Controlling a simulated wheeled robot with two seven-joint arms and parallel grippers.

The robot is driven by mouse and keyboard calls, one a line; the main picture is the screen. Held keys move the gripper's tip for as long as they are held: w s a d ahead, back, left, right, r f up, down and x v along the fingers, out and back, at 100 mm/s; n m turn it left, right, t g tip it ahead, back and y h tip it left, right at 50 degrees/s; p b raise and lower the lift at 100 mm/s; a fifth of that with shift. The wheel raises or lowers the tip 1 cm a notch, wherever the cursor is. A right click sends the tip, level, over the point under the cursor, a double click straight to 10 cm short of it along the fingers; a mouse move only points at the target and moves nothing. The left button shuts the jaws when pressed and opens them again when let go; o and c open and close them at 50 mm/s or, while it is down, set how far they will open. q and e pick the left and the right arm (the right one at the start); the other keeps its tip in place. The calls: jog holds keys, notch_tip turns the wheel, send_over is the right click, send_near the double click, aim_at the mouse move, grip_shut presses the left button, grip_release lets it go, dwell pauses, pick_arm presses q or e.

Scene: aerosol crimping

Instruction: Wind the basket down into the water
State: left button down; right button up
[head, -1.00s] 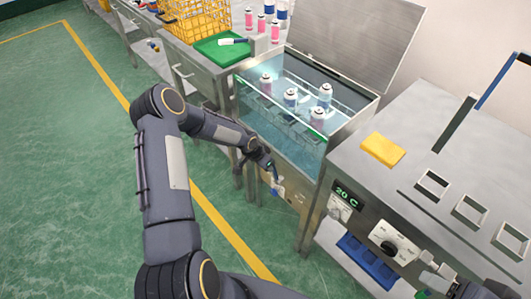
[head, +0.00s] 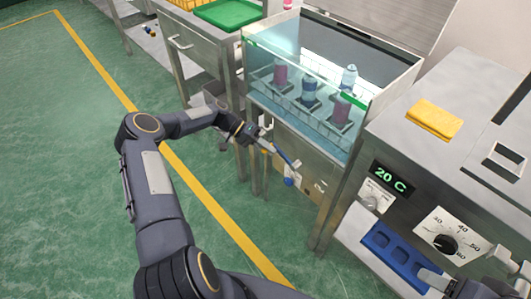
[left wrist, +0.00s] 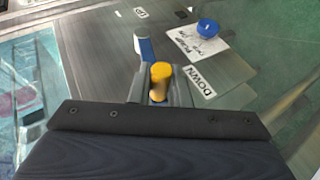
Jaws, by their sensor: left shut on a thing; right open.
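The wire basket (head: 290,99) holds several aerosol cans upright inside the glass-fronted water bath (head: 325,158) in the head view. The water (head: 264,99) shows through the glass around the basket; its exact level against the cans is hard to tell. My left gripper (head: 262,141) is at the bath's front face. In the left wrist view it is shut on the yellow knob (left wrist: 160,76) of the crank, beside a plate marked DOWN (left wrist: 199,83). My right gripper (head: 465,283) is open and partly cut off at the bottom right.
A blue knob (left wrist: 207,29) is near the crank, close to the DOWN label. A control bench with a 20 C display (head: 391,178), a dial (head: 446,243) and a yellow cloth (head: 435,119) stands right. A green tray (head: 230,12) is behind left. Open floor lies left.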

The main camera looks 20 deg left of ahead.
pick_arm(q)
jog(key=shift+s+f+g+h+b, duration=0.15)
jog(key=shift+f+h+b, duration=0.3)
jog(key=shift+f+b, duration=0.6)
jog(key=shift+w+f+g+h+b, duration=0.15)
jog(key=shift+f+h+b, duration=0.45)
jog(key=shift+b, duration=0.7)
pick_arm(e)
notch_tip(320, 180, down, 6)
jog(key=shift+w+a, duration=0.15)
jog(key=shift+a, duration=0.25)
pick_arm(q)
jog(key=shift+s+f, duration=0.15)
jog(key=shift+f, duration=0.05)
jog(key=c, duration=1.4)
grip_release()
jog(key=shift+n, duration=0.3)
jog(key=shift+o, duration=0.3)
jog(key=shift+r, duration=0.15)
jog(key=shift+a, duration=0.1)
jog(key=v, duration=0.7)
jog(key=shift+a+r, duration=0.2)
jog(key=shift+a, duration=0.15)
pick_arm(e)
jog(key=shift+r, duration=0.25)
